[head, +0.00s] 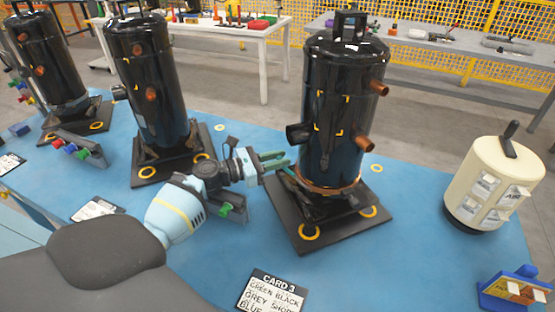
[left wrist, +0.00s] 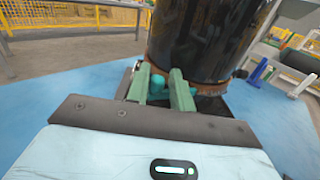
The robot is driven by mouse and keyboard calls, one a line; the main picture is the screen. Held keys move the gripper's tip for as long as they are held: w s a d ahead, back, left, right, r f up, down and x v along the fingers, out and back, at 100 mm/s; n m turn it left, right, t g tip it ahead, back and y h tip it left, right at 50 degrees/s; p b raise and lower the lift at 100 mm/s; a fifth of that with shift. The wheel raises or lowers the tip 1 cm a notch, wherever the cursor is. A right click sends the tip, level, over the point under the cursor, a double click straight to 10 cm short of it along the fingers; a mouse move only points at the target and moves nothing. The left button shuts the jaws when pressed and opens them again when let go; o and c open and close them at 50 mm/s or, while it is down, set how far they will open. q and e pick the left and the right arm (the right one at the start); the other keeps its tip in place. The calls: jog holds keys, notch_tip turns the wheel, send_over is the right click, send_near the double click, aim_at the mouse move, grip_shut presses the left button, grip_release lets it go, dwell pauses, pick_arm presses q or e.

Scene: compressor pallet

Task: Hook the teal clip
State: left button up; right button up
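My left gripper (head: 282,161) reaches in from the left to the lower side of the nearest black compressor (head: 338,115). In the left wrist view its two green fingers (left wrist: 160,88) point at the foot of the black cylinder (left wrist: 208,40). A small teal piece, seemingly the teal clip (left wrist: 157,86), sits between the fingers and appears gripped by them. A copper-coloured ring (head: 330,188) runs around the compressor's foot, just beyond the fingertips. My right gripper is not in view.
The compressor stands on a black base plate (head: 330,238) with yellow rings. A dark rack with a green piece (head: 225,210) lies beneath my left wrist. A second black compressor (head: 150,85) stands to the left, a cream canister (head: 490,183) to the right. A card (head: 271,292) lies in front.

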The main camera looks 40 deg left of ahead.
pick_arm(q)
jog(key=shift+o, duration=0.8)
jog(key=v, duration=0.7)
jog(key=shift+s+a, duration=0.25)
jog(key=shift+s, duration=0.1)
